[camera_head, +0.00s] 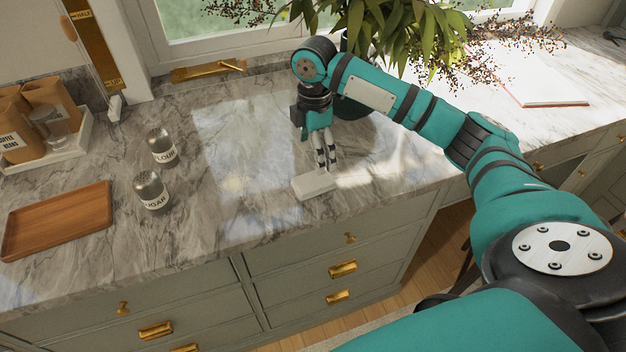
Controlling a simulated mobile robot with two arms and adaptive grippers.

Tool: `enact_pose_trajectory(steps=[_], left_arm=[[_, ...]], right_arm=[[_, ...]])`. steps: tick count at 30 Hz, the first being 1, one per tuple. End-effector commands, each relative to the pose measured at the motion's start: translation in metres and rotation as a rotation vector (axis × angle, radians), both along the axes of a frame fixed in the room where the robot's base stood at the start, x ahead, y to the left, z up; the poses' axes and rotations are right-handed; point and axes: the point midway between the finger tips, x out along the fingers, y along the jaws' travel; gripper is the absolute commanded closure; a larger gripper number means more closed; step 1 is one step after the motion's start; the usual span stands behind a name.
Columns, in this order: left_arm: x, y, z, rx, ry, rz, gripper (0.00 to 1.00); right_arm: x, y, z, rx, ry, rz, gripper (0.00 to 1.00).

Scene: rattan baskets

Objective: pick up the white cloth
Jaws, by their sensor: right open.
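A small folded white cloth (314,186) lies on the marble counter near its front edge, in the middle of the head view. My right gripper (327,168) points down just above and behind the cloth. Its fingers are open, and I see no cloth between them. Whether the fingertips touch the cloth is hard to tell. My left gripper is not in view.
A flour shaker (162,147) and a sugar shaker (151,190) stand left of the cloth. A wooden tray (58,221) lies at the left. A leafy plant (385,35) is behind my right arm. An open book (540,85) lies at the right. Counter around the cloth is clear.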

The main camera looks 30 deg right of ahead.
Motion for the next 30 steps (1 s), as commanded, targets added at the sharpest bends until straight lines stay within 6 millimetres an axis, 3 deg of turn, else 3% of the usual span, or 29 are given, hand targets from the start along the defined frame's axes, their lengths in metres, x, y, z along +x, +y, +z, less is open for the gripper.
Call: enact_pose_trajectory(steps=[6, 13, 21, 30], left_arm=[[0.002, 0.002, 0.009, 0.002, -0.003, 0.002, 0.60], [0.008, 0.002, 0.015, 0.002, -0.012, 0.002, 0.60], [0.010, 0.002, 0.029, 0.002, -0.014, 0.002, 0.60], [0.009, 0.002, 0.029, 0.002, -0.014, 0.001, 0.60]], right_arm=[[0.000, 0.000, -0.035, 0.000, 0.002, -0.001, 0.10], [-0.001, 0.001, -0.050, 0.000, 0.001, 0.000, 0.10], [-0.001, 0.003, -0.088, 0.000, 0.000, 0.000, 0.10], [-0.001, 0.003, -0.095, 0.000, -0.002, 0.000, 0.10]])
